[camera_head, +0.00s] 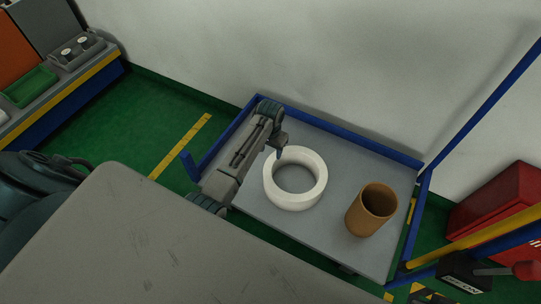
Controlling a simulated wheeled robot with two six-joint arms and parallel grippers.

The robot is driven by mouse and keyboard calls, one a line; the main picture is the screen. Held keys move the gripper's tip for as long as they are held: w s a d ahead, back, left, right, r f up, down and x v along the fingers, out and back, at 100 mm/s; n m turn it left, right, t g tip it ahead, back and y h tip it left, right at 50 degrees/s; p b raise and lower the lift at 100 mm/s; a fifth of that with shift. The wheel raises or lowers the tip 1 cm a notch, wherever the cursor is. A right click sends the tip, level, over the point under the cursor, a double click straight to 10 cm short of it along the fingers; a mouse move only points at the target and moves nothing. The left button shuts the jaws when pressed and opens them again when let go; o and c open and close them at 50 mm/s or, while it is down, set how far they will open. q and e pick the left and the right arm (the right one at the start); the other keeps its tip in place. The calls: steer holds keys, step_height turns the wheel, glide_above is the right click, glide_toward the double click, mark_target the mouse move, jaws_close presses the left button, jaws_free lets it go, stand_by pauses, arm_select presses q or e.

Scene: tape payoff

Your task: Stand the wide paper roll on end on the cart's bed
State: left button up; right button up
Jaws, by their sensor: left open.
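The wide paper roll (312,195) is a thick white ring that rests on the grey bed of the cart (345,158), with its round hole facing up. My left gripper (281,152) is at the roll's far left rim, with its arm coming in over the bed's left side. The gripper is open. Its fingertips are small in the picture, and I cannot tell whether they touch the roll. My right gripper is not in view.
A brown hollow cylinder (362,222) stands upright on the bed, right of the roll. Blue rails edge the bed. A grey surface (150,240) fills the lower left foreground. A red cabinet (500,200) stands at the right, and a workbench with a green tray (30,87) at the upper left.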

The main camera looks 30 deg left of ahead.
arm_select(q)
steer(key=s+r+t, duration=0.1)
steer(key=s+r, duration=0.4)
steer(key=s, duration=0.5)
steer(key=s+d+r+t, duration=0.1)
steer(key=s+r, duration=0.4)
steer(key=s, duration=0.5)
steer(key=s+r+t, duration=0.2)
steer(key=s+r, duration=0.3)
steer(key=s, duration=0.5)
steer(key=shift+s+d+m, duration=0.25)
steer(key=shift+s+m, duration=0.05)
steer(key=shift+s, duration=0.1)
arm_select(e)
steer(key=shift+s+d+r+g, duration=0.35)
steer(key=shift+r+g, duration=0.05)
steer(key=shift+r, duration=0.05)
arm_select(q)
steer(key=shift+r, duration=0.1)
